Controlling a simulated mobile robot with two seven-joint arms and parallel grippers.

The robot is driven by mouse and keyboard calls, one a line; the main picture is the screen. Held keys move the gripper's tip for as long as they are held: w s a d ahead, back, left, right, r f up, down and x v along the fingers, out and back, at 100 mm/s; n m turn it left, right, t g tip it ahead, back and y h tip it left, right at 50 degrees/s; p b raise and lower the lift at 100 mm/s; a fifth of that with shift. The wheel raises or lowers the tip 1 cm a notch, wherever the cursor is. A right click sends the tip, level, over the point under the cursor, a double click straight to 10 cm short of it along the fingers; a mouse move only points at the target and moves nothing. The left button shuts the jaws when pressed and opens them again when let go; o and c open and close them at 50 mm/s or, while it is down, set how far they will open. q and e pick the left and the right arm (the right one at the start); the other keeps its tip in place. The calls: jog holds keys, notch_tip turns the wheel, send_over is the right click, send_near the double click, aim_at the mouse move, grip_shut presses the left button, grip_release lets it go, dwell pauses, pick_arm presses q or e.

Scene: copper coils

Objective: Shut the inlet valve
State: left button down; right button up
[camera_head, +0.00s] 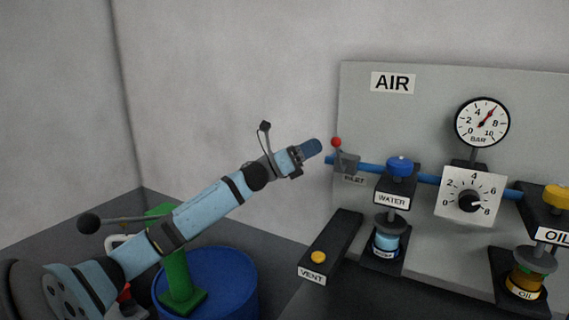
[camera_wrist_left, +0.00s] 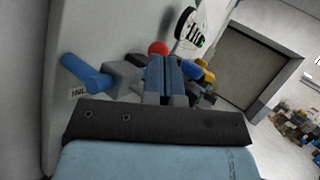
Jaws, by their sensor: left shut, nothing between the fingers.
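The inlet valve (camera_head: 347,161) is a grey block on the blue pipe at the panel's left edge, with an INLET label below it. Its short lever stands up steeply and ends in a red ball (camera_head: 336,142). My left gripper (camera_head: 312,148) is shut and empty, just left of the red ball in the head view. In the left wrist view the shut fingers (camera_wrist_left: 168,78) point towards the valve block (camera_wrist_left: 122,76), and the red ball (camera_wrist_left: 157,48) shows just beyond their tips. The fingers hide part of the valve and lever. I cannot tell whether they touch it. My right gripper is not in view.
The panel carries a pressure gauge (camera_head: 482,123), a dial box (camera_head: 470,197), a blue-capped WATER unit (camera_head: 397,185) and a yellow-capped OIL unit (camera_head: 545,215). A VENT box (camera_head: 330,246) juts out below. A blue drum (camera_head: 225,285) stands lower left.

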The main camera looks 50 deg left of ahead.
pick_arm(q)
jog(key=b+v, duration=0.2)
jog(key=v, duration=0.9)
jog(key=shift+s+a+f, duration=0.2)
jog(key=shift+s, duration=0.05)
